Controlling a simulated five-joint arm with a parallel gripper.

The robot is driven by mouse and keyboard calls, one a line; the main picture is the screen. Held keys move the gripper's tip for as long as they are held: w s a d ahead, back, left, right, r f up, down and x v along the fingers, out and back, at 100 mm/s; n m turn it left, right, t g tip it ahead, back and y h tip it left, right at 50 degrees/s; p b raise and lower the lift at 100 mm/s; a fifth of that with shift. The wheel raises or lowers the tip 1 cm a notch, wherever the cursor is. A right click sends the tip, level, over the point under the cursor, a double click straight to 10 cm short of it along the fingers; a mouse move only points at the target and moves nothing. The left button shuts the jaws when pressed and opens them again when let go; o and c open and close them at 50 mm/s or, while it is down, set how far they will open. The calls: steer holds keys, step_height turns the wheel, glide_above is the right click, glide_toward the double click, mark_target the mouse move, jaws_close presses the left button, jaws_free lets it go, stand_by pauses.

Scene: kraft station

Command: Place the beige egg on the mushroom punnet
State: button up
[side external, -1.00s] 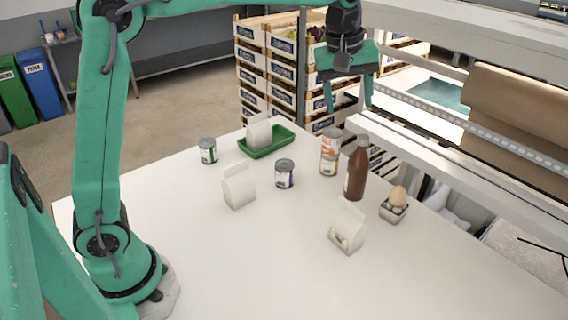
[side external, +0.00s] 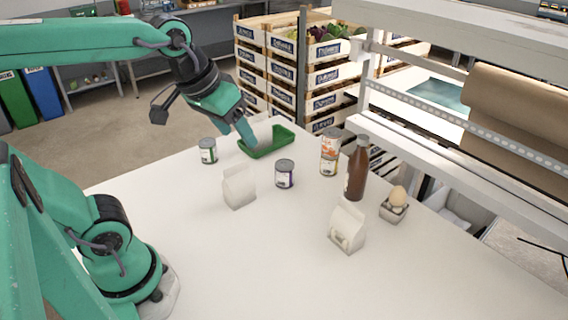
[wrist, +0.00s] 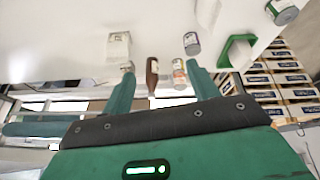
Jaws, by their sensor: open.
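The beige egg (side external: 398,195) stands upright on a small grey punnet (side external: 393,213) at the right of the table; I cannot make out mushrooms in it. In the wrist view what may be the punnet (wrist: 127,67) is small and far off. My gripper (side external: 248,135) is at the table's far left, pointing down at the left end of the green tray (side external: 280,148), well away from the egg. In the wrist view my gripper (wrist: 160,76) has its two fingers spread with nothing held between them.
A brown bottle (side external: 357,170) and a tall can (side external: 330,155) stand left of the egg. Two white cartons (side external: 239,188) (side external: 346,228) and two small cans (side external: 285,174) (side external: 208,151) stand around the table. Stacked crates (side external: 330,75) rise behind. The front of the table is clear.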

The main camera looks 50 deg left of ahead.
steer(key=shift+m+t, duration=0.3)
steer(key=shift+m, duration=0.6)
steer(key=s+f, duration=0.1)
steer(key=s, duration=0.1)
steer(key=s+f, duration=0.2)
steer(key=shift+s+a+f, duration=0.1)
steer(key=shift+a+f, duration=0.05)
steer(key=shift+a, duration=0.25)
